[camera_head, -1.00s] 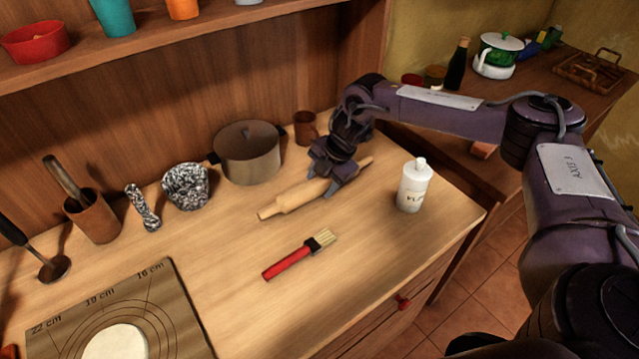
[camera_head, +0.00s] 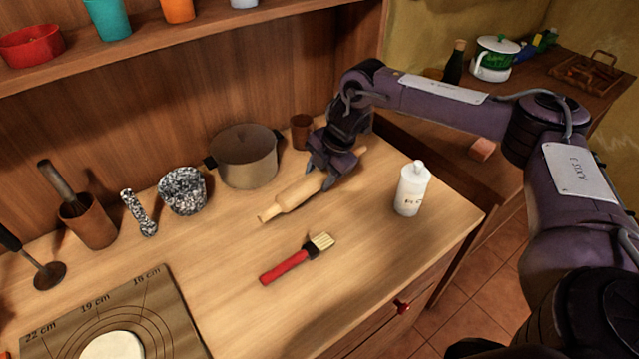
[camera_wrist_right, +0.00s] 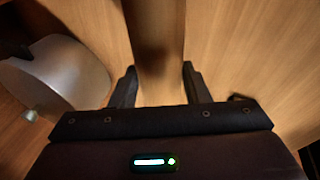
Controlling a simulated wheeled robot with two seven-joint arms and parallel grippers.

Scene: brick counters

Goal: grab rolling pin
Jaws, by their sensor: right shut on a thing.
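The light wooden rolling pin (camera_head: 292,196) lies on the wooden counter, slanting from lower left to upper right. My right gripper (camera_head: 326,181) is over its upper right part, with the fingers on either side of the roller. In the right wrist view the rolling pin (camera_wrist_right: 155,45) runs between the two fingers (camera_wrist_right: 158,88), and my gripper is shut on it. In the head view the gripper hides part of the roller, and one handle end shows beyond it. I cannot tell whether the pin is clear of the counter. My left gripper is not in view.
A pot (camera_head: 247,160) stands behind the pin, with a brown cup (camera_head: 301,131) beside it. A white bottle (camera_head: 411,190) stands to the right. A red-handled brush (camera_head: 290,264) lies in front. A stone mortar (camera_head: 183,191) and a dough mat (camera_head: 175,310) are to the left.

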